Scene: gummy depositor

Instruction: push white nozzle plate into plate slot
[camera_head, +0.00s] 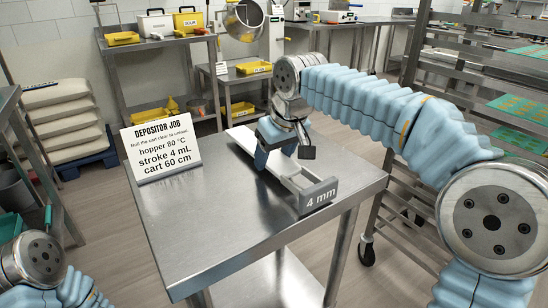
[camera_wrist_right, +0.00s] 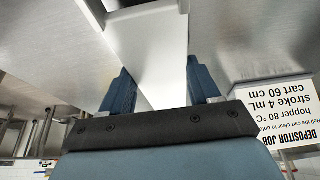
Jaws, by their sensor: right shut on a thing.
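The white nozzle plate (camera_head: 290,174) is a long pale bar with a grey end block marked "4 mm" at its near right end. It is over the right part of the steel table; I cannot tell whether it touches the top. My right gripper (camera_head: 282,151) is shut on the plate's middle from above, hiding part of it. In the right wrist view the plate (camera_wrist_right: 152,45) runs between the two blue fingers of my right gripper (camera_wrist_right: 158,70). My left gripper is out of view; only part of that arm shows at lower left. I cannot make out the plate slot.
The steel table (camera_head: 215,225) is mostly bare. A white job sign (camera_head: 161,148) stands at its left back edge, reading "stroke 4 mL". A rack (camera_head: 480,70) with trays stands at the right.

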